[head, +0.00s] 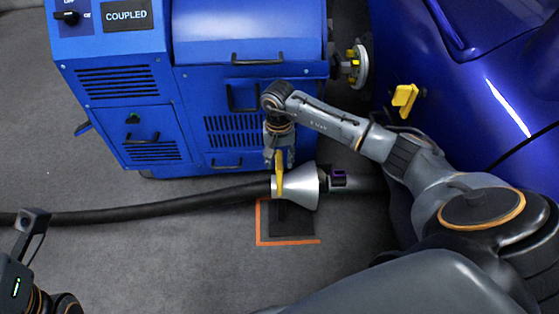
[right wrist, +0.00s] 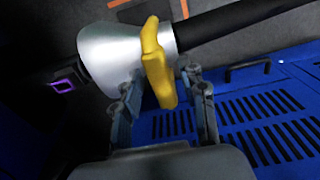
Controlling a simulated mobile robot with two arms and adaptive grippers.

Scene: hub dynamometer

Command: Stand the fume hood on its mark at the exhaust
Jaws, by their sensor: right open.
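The fume hood (head: 304,187) is a silver cone with a yellow handle (head: 279,175), its wide mouth facing right toward the exhaust tip (head: 338,180), a dark pipe end with a purple ring. The mark (head: 258,225) is an orange corner line on the floor; the hood shows at its upper end, over a dark plate (head: 292,222). I cannot tell whether the hood touches the floor. My right gripper (head: 279,153) is open at the handle. In the right wrist view, the handle stands between its spread fingers (right wrist: 165,95). My left gripper (head: 34,222) is partly in view at lower left; its jaws are unclear.
A black hose (head: 150,207) runs left from the hood across the floor. The blue dynamometer cabinet (head: 150,90) stands just behind. The blue car (head: 480,80) is at the right, with a yellow block (head: 404,98) by it.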

